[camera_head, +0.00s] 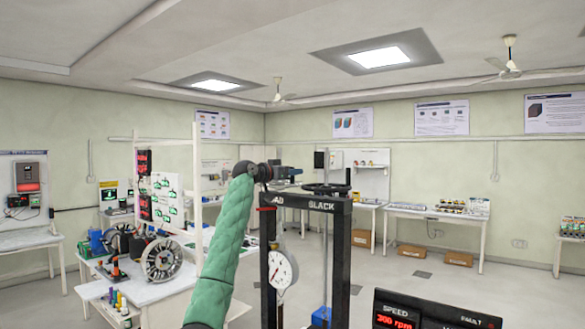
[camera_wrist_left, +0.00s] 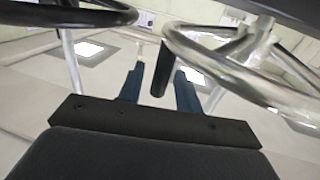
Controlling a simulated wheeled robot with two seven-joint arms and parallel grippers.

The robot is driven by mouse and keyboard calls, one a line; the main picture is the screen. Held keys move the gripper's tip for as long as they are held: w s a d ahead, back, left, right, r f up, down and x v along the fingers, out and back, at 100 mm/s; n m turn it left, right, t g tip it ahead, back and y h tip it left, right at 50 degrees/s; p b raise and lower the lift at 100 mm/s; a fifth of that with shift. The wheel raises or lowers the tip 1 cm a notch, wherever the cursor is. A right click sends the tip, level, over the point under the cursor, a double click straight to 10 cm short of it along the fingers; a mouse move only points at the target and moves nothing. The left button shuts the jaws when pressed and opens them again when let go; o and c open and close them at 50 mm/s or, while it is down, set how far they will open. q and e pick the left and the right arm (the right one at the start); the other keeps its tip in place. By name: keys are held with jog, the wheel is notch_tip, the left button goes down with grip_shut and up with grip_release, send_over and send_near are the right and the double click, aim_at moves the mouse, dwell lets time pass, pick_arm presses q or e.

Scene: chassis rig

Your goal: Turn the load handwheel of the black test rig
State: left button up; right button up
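The black test rig (camera_head: 341,245) stands right of my left arm in the head view, with a dark handwheel (camera_head: 326,188) on its top beam. A dial gauge (camera_head: 282,268) hangs inside its frame. My left gripper (camera_head: 294,172) is just above and left of that wheel. In the left wrist view its two blue fingers (camera_wrist_left: 160,88) are apart. A dark peg-like handle shows between them in the picture, by a shiny metal wheel rim (camera_wrist_left: 235,75). I cannot tell whether the fingers touch the handle. My right gripper is not in view.
A black ring (camera_wrist_left: 70,14) shows at the upper left of the wrist view. A speed display (camera_head: 425,312) is at the front right. A white table (camera_head: 150,292) with equipment stands at left. More benches (camera_head: 430,213) line the back wall, with open floor before them.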

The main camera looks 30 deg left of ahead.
pick_arm(q)
jog(key=shift+w, duration=0.2)
jog(key=shift+c, duration=0.3)
grip_shut()
